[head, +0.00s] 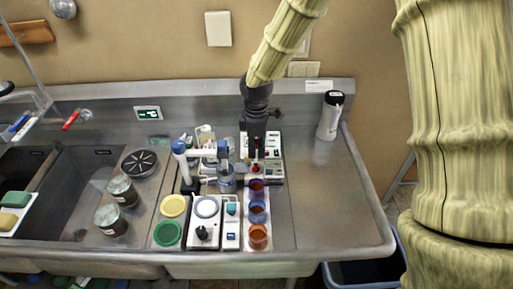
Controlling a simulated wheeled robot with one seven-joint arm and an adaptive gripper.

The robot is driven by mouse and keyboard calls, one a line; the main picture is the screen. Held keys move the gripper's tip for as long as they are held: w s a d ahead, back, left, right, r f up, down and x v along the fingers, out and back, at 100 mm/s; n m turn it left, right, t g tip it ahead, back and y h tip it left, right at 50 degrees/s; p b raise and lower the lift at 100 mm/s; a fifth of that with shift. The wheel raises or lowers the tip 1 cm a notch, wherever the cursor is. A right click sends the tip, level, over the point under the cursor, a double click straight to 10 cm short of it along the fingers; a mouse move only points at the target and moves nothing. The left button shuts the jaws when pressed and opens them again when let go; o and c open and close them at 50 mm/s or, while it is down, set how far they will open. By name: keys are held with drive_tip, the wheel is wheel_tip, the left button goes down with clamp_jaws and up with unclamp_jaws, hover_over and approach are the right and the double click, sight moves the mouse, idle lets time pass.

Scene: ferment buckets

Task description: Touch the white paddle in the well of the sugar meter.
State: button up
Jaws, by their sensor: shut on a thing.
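My gripper (256,152) is black and points down over the back middle of the steel counter. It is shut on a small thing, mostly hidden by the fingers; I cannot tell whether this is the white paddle. A small red spot shows just below the fingers. A narrow white device (231,238) with a teal patch and a blue patch stands at the front, left of the cups, and looks like the sugar meter. Its well is too small to make out. My gripper is behind it and to its right, apart from it. No white paddle can be clearly picked out.
A knobbed plate device (203,236), a clear bottle (226,182) and yellow (173,205) and green (167,233) discs are to the left.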

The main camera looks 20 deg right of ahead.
sight(257, 141)
drive_tip(key=shift+r+p, duration=1.25)
drive_tip(key=shift+r, duration=0.4)
drive_tip(key=shift+f, duration=0.1)
